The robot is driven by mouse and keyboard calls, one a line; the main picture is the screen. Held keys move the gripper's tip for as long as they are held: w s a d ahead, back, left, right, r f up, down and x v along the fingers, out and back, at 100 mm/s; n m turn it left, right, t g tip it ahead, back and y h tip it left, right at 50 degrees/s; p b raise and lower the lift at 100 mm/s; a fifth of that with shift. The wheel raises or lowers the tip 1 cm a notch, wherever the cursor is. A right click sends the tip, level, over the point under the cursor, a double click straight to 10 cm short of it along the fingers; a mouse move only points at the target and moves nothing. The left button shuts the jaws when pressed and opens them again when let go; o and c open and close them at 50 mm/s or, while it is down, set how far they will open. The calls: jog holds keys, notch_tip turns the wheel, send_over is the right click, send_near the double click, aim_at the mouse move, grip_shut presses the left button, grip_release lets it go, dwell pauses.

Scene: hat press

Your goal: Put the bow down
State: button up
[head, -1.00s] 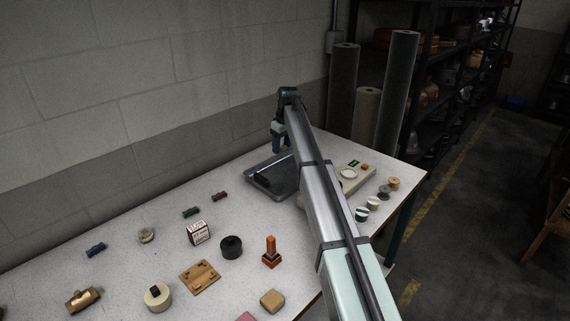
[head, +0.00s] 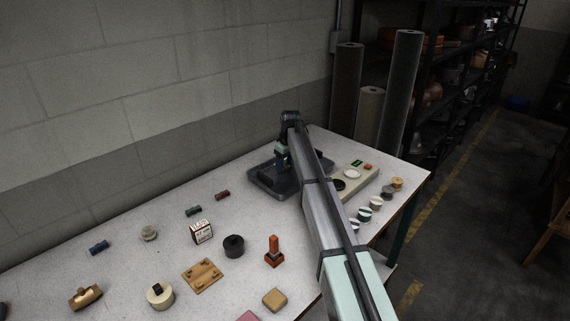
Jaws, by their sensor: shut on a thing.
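My gripper (head: 282,166) points down, low over the dark grey tray (head: 298,188) at the back of the table. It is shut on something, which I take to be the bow. The bow itself is too small and dark to make out between the fingers. I cannot tell whether it touches the tray floor. Three small bow-like pieces lie loose on the table: a blue one (head: 99,247), a green one (head: 194,210) and a dark red one (head: 222,195). They are left of the tray, apart from my gripper.
A beige panel (head: 372,180) with a white disc and a dark disc is right of the tray, with several spools (head: 376,203) beyond. A black round block (head: 233,246), a small box (head: 201,231) and an orange-topped stand (head: 274,251) stand in front. Tall rolls (head: 400,90) rise behind.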

aim_at(288, 172)
jog(key=shift+f, duration=0.15)
jog(key=o, duration=1)
notch_tip(288, 172, up, 12)
jog(key=s+d, duration=0.1)
jog(key=shift+s+d, duration=0.15)
jog(key=shift+o, duration=0.5)
